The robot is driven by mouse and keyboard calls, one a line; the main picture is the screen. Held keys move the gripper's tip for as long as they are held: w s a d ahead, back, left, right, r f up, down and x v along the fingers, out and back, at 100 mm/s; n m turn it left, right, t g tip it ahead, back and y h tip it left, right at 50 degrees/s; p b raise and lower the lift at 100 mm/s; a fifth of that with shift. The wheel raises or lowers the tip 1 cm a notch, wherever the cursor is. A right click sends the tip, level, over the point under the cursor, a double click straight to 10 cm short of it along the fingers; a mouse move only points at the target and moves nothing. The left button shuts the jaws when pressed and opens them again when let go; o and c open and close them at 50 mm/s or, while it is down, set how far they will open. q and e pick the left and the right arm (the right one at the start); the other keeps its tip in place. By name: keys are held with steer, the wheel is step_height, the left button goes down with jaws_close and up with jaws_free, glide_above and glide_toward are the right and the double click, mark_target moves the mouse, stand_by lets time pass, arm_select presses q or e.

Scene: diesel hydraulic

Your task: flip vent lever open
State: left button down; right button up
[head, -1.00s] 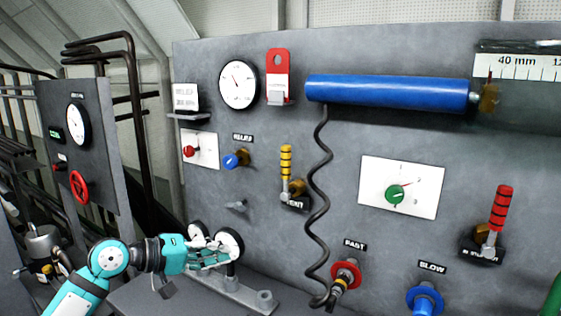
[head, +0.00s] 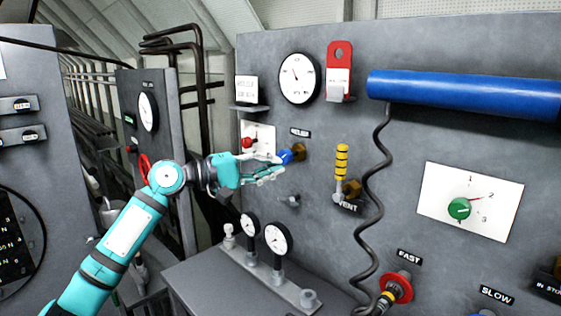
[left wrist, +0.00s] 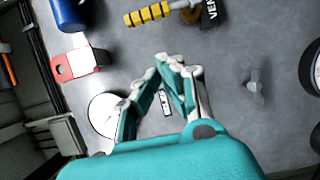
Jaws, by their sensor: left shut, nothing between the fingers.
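The vent lever (head: 341,165) has a yellow handle with black bands and stands upright on the grey panel, above the VENT label (head: 347,208). A brass fitting (head: 353,187) sits beside its base. In the left wrist view the lever (left wrist: 147,14) lies near the top edge. My left gripper (head: 277,166) is shut and empty, left of the lever and apart from it. In the head view its fingertips overlap the blue relief knob (head: 285,157); I cannot tell whether they touch. In the left wrist view its fingers (left wrist: 176,62) come together over the grey panel.
A black coiled cable (head: 372,190) hangs just right of the lever. A blue cylinder (head: 460,95) is at upper right. Two small gauges (head: 276,238) stand on a bar below my left gripper. A red tag (head: 340,70) and large gauge (head: 300,78) are above.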

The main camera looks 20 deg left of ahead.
mark_target(344, 173)
arm_select(q)
steer(key=w+d+p, duration=0.4)
steer(key=w+d, duration=0.2)
steer(key=d, duration=0.3)
steer(key=shift+d+p, duration=0.15)
steer(key=shift+p, duration=0.25)
steer(key=shift+s+d+r+m+p, duration=0.1)
steer(key=shift+d+r+m+p, duration=0.1)
steer(key=shift+m+p, duration=0.1)
